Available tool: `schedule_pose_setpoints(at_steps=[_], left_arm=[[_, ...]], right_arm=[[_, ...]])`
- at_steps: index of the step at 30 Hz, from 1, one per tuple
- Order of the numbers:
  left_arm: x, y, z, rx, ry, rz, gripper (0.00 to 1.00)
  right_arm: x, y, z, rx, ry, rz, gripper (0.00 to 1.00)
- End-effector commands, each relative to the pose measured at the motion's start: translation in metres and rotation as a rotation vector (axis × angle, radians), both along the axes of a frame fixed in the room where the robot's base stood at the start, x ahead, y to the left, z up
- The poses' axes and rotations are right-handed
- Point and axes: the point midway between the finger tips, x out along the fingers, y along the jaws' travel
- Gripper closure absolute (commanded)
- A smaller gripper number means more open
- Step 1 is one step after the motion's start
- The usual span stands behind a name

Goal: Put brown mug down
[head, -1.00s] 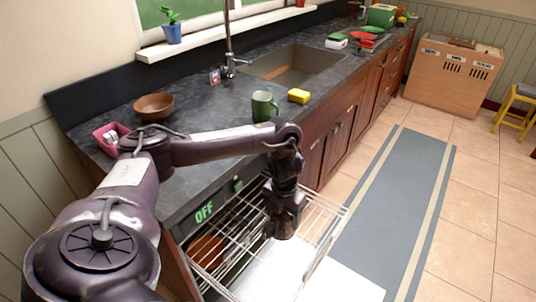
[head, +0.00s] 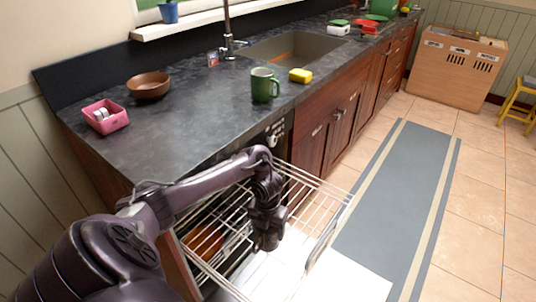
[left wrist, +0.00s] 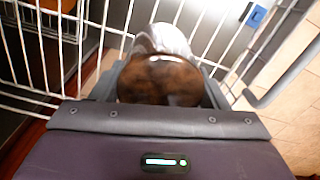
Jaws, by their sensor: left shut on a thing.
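My left gripper (head: 267,232) points down over the pulled-out wire rack (head: 312,190) in the head view. In the left wrist view it is shut on a brown, rounded thing, the brown mug (left wrist: 158,82), with a finger at each side. Rack wires show around and behind the mug. I cannot tell whether the mug touches the rack. In the head view the mug is hard to tell apart from the dark gripper. My right gripper is not in view.
A green mug (head: 264,85), yellow sponge (head: 300,75), brown bowl (head: 149,85) and pink holder (head: 104,117) stand on the dark counter (head: 185,115). A brown item (head: 206,242) shows inside the machine, below the rack. The middle of the counter is clear.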

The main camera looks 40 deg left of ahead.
Motion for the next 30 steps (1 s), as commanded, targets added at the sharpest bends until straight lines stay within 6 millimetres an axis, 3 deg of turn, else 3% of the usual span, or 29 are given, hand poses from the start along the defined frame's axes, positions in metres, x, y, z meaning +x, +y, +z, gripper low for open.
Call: schedule_pose_setpoints(at_steps=[12,17,27,28,30], left_arm=[[0.000,0.000,-0.047,0.000,-0.001,0.000,0.64],[0.001,0.000,-0.049,0.001,-0.002,-0.001,0.64],[0.001,0.000,-0.052,0.001,-0.002,-0.001,0.64],[0.000,0.000,-0.052,0.001,-0.001,-0.001,0.29],[0.000,0.000,-0.052,0.000,-0.001,-0.001,0.20]], right_arm=[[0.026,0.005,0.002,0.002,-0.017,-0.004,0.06],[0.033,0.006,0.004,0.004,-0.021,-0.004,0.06],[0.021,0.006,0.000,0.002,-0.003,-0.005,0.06],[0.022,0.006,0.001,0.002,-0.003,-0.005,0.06],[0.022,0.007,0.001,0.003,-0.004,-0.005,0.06]])
